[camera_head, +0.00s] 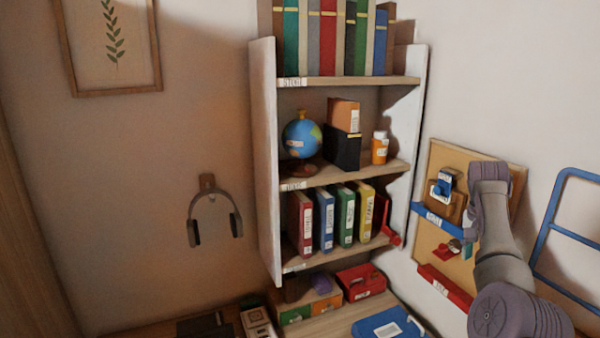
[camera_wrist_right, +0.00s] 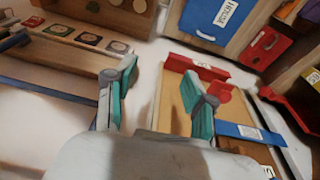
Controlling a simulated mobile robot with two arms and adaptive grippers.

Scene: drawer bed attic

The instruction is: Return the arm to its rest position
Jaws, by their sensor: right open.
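My right arm (camera_head: 503,250) comes in from the lower right of the head view and reaches up in front of the cork board (camera_head: 440,155) on the right wall. My right gripper (camera_wrist_right: 162,98) shows in the right wrist view with its two teal-padded fingers spread apart. Nothing is held between them. In the head view the gripper is mostly hidden by the arm. My left arm and left gripper are not in view.
The cork board carries a blue ledge (camera_head: 438,220) and a red ledge (camera_head: 446,287). A wall shelf (camera_head: 345,82) with books and a globe (camera_head: 301,136) stands left of the arm. A blue rail frame (camera_head: 548,230) is at the right. Headphones (camera_head: 236,222) hang on the left wall.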

